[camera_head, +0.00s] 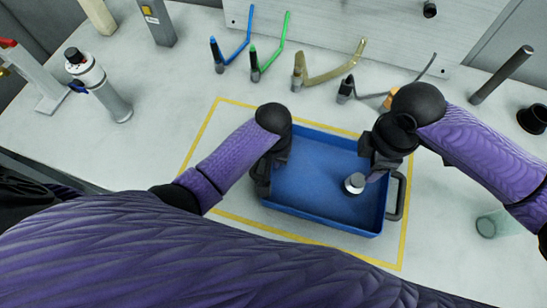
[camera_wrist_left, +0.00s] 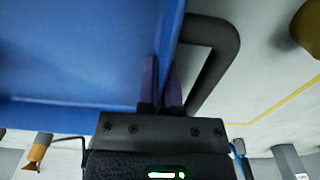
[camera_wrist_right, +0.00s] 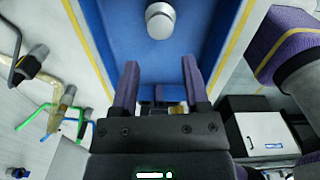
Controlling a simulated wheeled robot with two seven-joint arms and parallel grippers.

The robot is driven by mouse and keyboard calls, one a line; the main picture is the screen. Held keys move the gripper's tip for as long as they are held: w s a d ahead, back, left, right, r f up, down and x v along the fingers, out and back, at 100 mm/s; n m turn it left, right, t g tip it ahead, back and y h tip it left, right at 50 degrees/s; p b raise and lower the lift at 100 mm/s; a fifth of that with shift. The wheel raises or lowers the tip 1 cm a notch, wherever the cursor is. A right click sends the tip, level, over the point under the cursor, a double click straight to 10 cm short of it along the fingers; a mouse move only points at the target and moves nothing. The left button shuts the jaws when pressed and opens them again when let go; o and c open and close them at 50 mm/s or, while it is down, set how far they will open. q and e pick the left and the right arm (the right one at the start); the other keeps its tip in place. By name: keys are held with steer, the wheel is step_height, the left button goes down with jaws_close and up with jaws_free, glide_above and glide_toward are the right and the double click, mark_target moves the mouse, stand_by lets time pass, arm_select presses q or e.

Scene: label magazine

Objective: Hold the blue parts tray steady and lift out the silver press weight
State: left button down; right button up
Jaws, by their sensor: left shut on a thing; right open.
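The blue parts tray (camera_head: 310,190) sits on the bench inside a yellow outline. The silver press weight (camera_head: 355,184), a short round cylinder with a pale top, stands in the tray near its right end. My left gripper (camera_head: 262,178) is at the tray's left end. In the left wrist view its fingers (camera_wrist_left: 162,85) are shut on the tray's wall beside the dark handle (camera_wrist_left: 222,50). My right gripper (camera_head: 375,174) is over the tray's right end, beside the weight. In the right wrist view its fingers (camera_wrist_right: 160,85) are open and empty, with the weight (camera_wrist_right: 160,20) beyond the tips.
Several coloured hooked tools (camera_head: 255,62) stand along the back of the bench. A grey-and-white cylinder (camera_head: 100,88) stands at the left. The tray floor left of the weight is clear.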

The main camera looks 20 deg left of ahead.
mark_target(359, 179)
stand_by(0.7)
steer(key=o, duration=0.6)
steer(key=shift+c, duration=0.2)
steer(key=m, duration=0.2)
steer(key=a+m, duration=0.1)
steer(key=m, duration=0.2)
steer(key=shift+w+a+r, duration=0.1)
steer(key=shift+w+r, duration=0.05)
steer(key=m, duration=2.6)
steer(key=shift+r, duration=0.2)
steer(key=shift+m, duration=0.6)
steer(key=f, duration=0.4)
steer(key=d+f, duration=0.1)
steer(key=f, duration=0.7)
steer(key=shift+d, duration=0.15)
